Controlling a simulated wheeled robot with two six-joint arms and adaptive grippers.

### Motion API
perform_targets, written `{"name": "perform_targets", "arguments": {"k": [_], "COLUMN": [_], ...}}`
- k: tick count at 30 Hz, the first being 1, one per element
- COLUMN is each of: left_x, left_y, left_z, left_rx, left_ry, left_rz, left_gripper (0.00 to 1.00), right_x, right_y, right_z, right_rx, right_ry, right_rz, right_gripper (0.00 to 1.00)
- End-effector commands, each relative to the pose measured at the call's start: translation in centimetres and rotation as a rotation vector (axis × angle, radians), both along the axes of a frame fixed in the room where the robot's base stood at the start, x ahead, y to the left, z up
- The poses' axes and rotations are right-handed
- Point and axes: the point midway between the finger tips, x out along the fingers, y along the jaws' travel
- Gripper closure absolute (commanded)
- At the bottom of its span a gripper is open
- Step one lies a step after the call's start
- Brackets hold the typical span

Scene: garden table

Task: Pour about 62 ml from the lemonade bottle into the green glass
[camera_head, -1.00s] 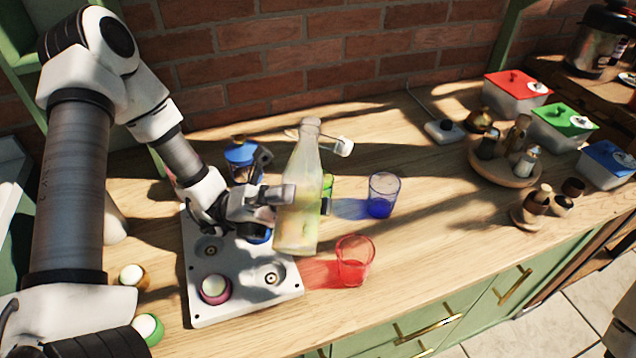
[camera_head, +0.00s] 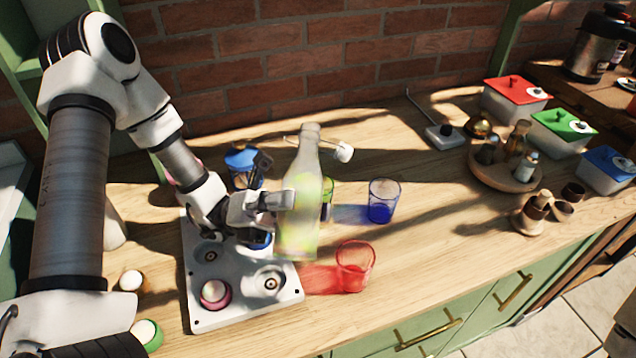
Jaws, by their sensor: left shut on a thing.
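The lemonade bottle (camera_head: 303,205) is pale, see-through and yellowish, and looks a little blurred. It stands nearly upright in the head view, its neck leaning slightly right. My left gripper (camera_head: 285,201) is shut on its body from the left; the far finger is mostly hidden. The green glass (camera_head: 328,193) is just behind the bottle to the right, and only a strip of it shows. I cannot tell whether the bottle's base touches the counter, and no stream shows at its mouth. My right gripper is not in view.
A blue glass (camera_head: 383,201) stands right of the green one, and a red glass (camera_head: 355,267) stands nearer the front. A white holder plate (camera_head: 208,318) lies under my left gripper. Lidded boxes and a round wooden tray (camera_head: 478,178) are at the right. The counter between is mostly clear.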

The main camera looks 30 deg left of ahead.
Motion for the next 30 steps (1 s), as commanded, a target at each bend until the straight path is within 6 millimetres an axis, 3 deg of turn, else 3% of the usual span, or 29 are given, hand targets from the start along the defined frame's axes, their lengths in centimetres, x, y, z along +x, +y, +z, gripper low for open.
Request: {"name": "perform_targets", "arguments": {"k": [23,30], "left_x": [0.0,1.3], "left_y": [0.0,0.5], "left_z": [0.0,-1.2], "left_rx": [0.000,0.058], "left_ry": [-0.004,-0.155], "left_rz": [0.000,0.003], "left_gripper": [1.00,1.00], "right_x": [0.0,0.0], "right_y": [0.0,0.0], "right_z": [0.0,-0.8], "right_rx": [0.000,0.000], "right_ry": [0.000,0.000], "right_rz": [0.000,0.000], "right_gripper": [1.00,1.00]}}
